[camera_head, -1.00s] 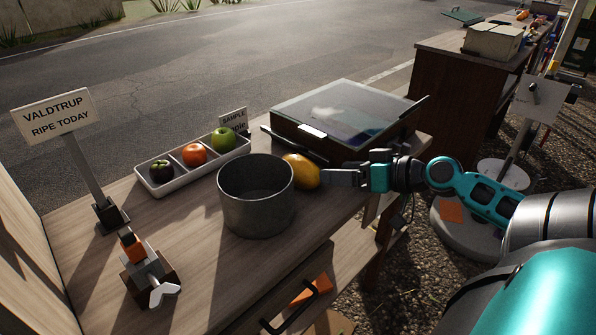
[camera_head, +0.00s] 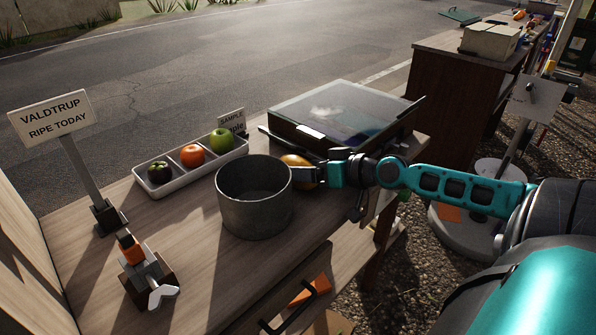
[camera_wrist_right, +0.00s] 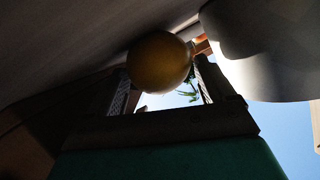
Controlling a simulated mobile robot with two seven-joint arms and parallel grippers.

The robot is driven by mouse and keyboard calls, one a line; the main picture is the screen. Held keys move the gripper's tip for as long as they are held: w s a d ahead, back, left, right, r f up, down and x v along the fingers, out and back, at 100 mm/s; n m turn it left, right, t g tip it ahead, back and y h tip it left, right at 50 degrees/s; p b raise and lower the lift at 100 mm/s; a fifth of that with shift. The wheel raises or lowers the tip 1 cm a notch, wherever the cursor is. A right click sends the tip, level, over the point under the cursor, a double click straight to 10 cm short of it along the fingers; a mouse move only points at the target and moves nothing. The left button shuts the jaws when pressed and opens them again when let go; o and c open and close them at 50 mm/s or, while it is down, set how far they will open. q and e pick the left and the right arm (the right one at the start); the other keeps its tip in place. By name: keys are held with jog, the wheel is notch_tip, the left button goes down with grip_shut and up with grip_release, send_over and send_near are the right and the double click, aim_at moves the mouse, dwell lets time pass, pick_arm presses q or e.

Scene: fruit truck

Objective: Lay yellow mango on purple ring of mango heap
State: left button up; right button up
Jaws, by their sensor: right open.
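The yellow mango (camera_head: 289,160) sits on the wooden counter, just right of a grey metal pot, and my right gripper partly hides it. My right gripper (camera_head: 304,174) reaches in from the right at the mango. In the right wrist view the mango (camera_wrist_right: 160,62) shows dark yellow at the tips of the open fingers (camera_wrist_right: 162,85), one finger on each side. I cannot tell whether the fingers touch it. No mango heap with a purple ring is visible. My left gripper is not in view.
The metal pot (camera_head: 254,208) stands close left of my right gripper. A white sample tray (camera_head: 163,190) with a dark fruit, an orange fruit and a green apple lies behind it. A glass-topped case (camera_head: 343,112) is behind the mango.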

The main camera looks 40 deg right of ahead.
jog(key=shift+c, duration=0.5)
jog(key=c, duration=0.6)
jog(key=shift+w, duration=0.1)
jog(key=shift+r, duration=0.15)
